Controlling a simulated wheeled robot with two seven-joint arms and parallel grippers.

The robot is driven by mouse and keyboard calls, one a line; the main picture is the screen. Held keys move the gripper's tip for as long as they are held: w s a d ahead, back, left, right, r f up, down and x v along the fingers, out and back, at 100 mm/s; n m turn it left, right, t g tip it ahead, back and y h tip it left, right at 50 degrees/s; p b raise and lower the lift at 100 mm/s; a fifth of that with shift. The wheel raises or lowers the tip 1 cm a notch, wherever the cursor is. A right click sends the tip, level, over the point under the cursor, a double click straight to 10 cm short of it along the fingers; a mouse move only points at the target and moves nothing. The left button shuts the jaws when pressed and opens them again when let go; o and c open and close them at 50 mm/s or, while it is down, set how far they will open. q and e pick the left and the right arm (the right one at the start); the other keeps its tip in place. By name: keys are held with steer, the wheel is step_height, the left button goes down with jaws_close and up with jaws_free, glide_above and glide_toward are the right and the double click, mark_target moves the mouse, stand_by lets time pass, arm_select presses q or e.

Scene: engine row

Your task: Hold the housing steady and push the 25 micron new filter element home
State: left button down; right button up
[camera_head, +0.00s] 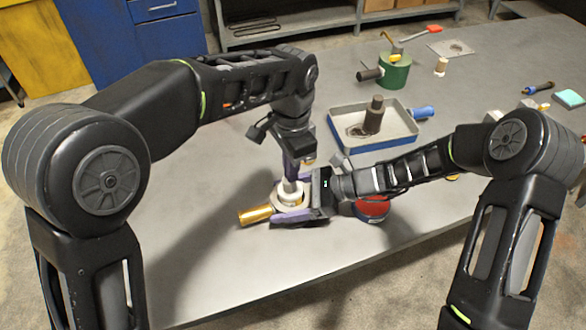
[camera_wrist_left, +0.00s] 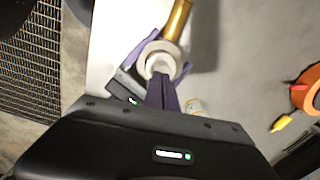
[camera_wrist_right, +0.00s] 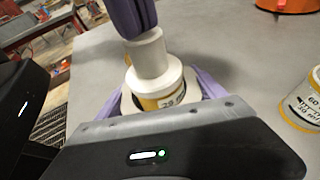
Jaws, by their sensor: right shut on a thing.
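The housing (camera_head: 290,204) is a cream-coloured ring low over the table, between the purple fingers of my right gripper (camera_head: 312,200), which is shut on it. The filter element (camera_wrist_right: 157,85) is white with a yellow printed label, partly legible, and a narrower white top. It stands upright in the housing, its lower part hidden. My left gripper (camera_head: 290,168) points down from above with its fingers together. In the right wrist view its fingertips (camera_wrist_right: 140,35) are at the element's top; I cannot tell if they touch. The left wrist view shows the round element (camera_wrist_left: 158,65) beyond them.
A gold cylinder (camera_head: 255,214) lies beside the housing. A labelled can (camera_wrist_right: 300,105) stands to the right in the right wrist view. A blue-rimmed tray (camera_head: 337,136) with a brown cylinder (camera_head: 375,115) and a green drum (camera_head: 394,72) are farther back. The table's left part is clear.

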arm_select(q)
steer(key=shift+d+r, duration=0.1)
steer(key=shift+r, duration=0.95)
arm_select(e)
steer(key=o, duration=2)
steer(key=v, duration=1.2)
steer(key=shift+s, duration=0.1)
